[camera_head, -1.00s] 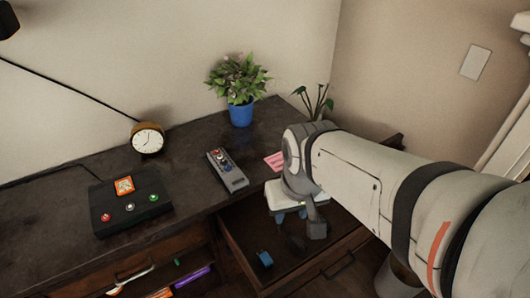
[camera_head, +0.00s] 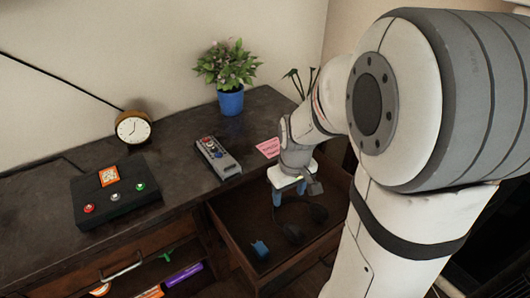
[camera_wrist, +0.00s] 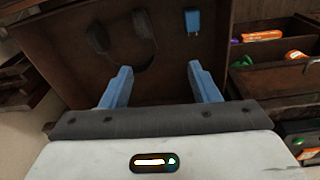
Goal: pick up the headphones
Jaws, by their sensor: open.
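The black headphones (camera_head: 293,233) lie in the open drawer, dark against its dark floor, with one ear cup near the drawer's middle and another farther right. In the wrist view the headphones (camera_wrist: 148,66) show as a dark curved band with cups, ahead of the fingers and left of centre. My gripper (camera_head: 290,194) is over the back part of the drawer, pointing down. In the wrist view my gripper (camera_wrist: 160,68) has its two blue fingers wide apart with nothing held between them. The exact height above the headphones is hard to tell.
A small blue object (camera_head: 260,250) lies in the same drawer (camera_head: 228,240), whose walls surround the headphones.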

